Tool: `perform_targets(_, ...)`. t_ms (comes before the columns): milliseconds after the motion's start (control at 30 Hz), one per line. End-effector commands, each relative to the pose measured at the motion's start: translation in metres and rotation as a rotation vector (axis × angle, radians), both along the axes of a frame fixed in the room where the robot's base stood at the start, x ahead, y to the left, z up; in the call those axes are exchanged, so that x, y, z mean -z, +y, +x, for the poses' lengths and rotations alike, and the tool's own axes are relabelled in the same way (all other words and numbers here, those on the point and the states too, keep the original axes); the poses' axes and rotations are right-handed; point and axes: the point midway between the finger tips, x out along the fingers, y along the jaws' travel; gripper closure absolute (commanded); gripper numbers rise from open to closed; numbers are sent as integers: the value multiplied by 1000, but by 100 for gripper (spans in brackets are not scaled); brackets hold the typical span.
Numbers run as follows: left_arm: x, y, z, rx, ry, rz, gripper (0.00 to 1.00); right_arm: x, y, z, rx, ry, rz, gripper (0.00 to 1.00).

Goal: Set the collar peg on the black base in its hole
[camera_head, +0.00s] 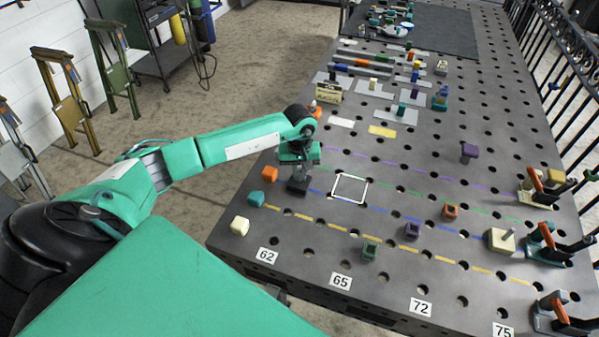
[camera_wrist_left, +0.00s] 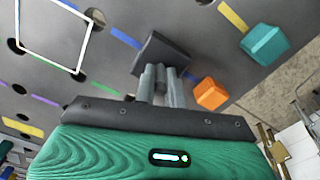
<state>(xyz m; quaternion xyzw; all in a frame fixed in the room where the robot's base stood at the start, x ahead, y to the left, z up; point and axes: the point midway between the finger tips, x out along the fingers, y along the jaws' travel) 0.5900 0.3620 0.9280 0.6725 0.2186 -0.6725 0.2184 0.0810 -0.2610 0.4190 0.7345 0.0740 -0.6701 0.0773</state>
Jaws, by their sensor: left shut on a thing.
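The black base (camera_head: 297,188) is a dark square block beneath my left gripper (camera_head: 300,176), near the table's left edge. In the left wrist view the black base (camera_wrist_left: 160,53) is just past the fingertips. The fingers (camera_wrist_left: 161,80) are shut on a grey peg that rises from it, and they hide most of the peg. I cannot tell whether the base touches the table or hangs just above it. No collar can be made out, and I cannot tell which hole belongs to the peg. My right gripper is out of view.
Orange (camera_head: 270,173), teal (camera_head: 256,198) and cream (camera_head: 240,226) blocks stand along the left edge. A white square outline (camera_head: 354,177) lies right of the black base. A cream base with a peg (camera_head: 502,240) and clamps (camera_head: 552,246) stand at the right. The table has many holes.

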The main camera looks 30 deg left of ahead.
Motion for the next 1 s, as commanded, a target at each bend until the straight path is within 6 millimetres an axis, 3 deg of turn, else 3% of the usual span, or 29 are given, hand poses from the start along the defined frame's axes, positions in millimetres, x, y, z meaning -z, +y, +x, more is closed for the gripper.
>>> perform_targets(167,3,0,1,0,-2,0,100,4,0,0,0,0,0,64)
perform_targets(200,2,0,1,0,-2,0,84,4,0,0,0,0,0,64)
perform_targets(300,2,0,1,0,-1,0,65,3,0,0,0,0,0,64)
perform_targets(333,2,0,0,0,-1,0,63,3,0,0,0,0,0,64)
perform_targets(700,-2,1,1,0,-2,1,63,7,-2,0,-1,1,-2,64)
perform_targets(867,-27,1,1,1,-6,2,63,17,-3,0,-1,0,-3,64)
perform_targets(1000,-60,1,2,1,-7,0,63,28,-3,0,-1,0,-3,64)
